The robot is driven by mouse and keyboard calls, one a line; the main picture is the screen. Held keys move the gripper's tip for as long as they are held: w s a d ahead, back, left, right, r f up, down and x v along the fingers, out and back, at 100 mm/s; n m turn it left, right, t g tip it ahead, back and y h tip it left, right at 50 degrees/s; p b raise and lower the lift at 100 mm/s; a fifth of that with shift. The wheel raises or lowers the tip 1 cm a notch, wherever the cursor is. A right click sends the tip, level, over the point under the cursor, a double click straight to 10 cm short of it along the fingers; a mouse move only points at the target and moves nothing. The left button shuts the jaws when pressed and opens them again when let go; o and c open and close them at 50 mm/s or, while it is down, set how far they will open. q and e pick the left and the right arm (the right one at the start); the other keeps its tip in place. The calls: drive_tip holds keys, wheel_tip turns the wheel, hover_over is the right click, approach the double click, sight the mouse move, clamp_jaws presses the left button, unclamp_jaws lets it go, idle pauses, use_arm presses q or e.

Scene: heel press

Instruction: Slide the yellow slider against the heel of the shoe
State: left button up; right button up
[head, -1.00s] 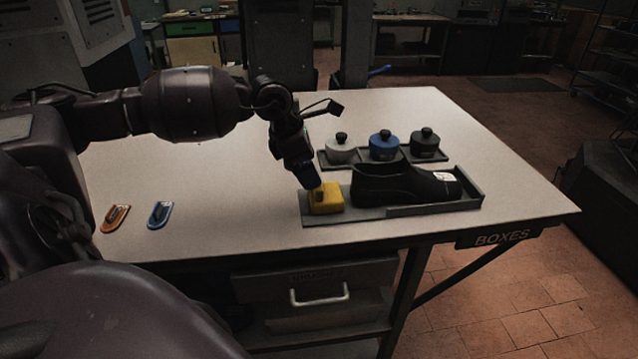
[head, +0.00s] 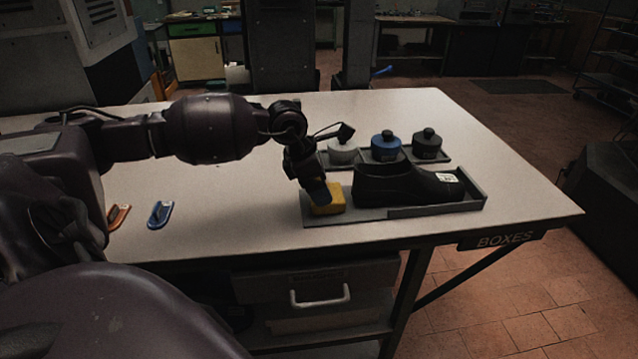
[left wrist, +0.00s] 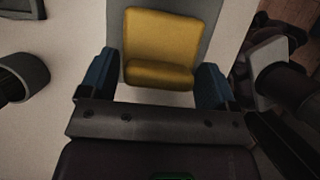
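The yellow slider (head: 328,199) sits at the left end of a grey tray (head: 432,209) on the table. The black shoe (head: 405,184) lies in the tray to its right, heel end toward the slider, with a narrow gap between them in the head view. My left gripper (head: 318,195) points down at the slider and partly hides it. In the left wrist view the slider (left wrist: 160,45) shows between the spread blue fingertips (left wrist: 155,80), close to both; no firm grip shows. My right gripper is not in view.
An orange piece (head: 118,216) and a blue piece (head: 160,214) lie at the left. The table's front edge runs close to the shoe tray.

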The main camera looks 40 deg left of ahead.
sight(339, 191)
use_arm(q)
drive_tip(key=c, duration=0.3)
drive_tip(key=shift+w+d+b, duration=0.2)
drive_tip(key=shift+w+b, duration=0.05)
drive_tip(key=shift+b, duration=0.05)
drive_tip(key=shift+c, duration=0.2)
drive_tip(key=shift+w+d+f+b, duration=0.1)
drive_tip(key=shift+w+d+b, duration=0.65)
drive_tip(key=shift+w+d, duration=0.35)
drive_tip(key=shift+w, duration=0.25)
drive_tip(key=shift+w+d, duration=0.1)
drive_tip(key=shift+d, duration=0.05)
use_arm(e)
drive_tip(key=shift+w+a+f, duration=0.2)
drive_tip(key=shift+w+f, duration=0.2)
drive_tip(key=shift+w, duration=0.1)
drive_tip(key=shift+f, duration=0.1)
